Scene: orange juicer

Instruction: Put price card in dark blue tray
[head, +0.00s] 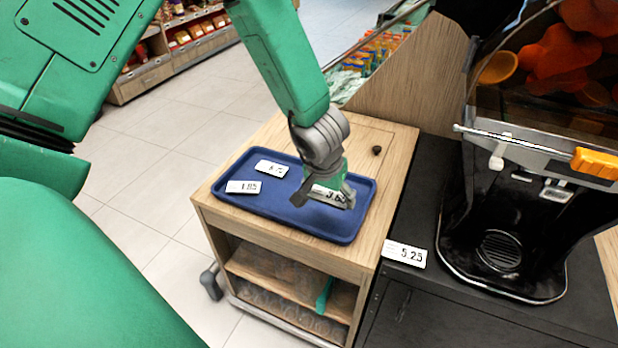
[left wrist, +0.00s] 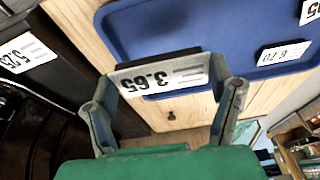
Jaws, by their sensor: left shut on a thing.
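My left gripper (head: 322,188) is above the right part of the dark blue tray (head: 340,226), shut on a white price card reading 3.65 (head: 333,196). In the left wrist view the held card (left wrist: 160,76) spans between the two fingertips, with the tray (left wrist: 200,30) behind it. I cannot tell whether the card touches the tray. Two price cards lie in the tray's left part: one reading 1.85 (head: 244,187) and one reading 6.70 (head: 272,169). Another card, reading 5.25 (head: 404,253), lies on the dark counter. My right gripper is not in view.
The tray sits on a wooden cart (head: 392,150) with lower shelves. A black juicer machine (head: 500,220) with an orange handle (head: 595,163) stands on the dark counter at right. A wooden panel (head: 415,70) rises behind the cart. Store shelves stand at the back.

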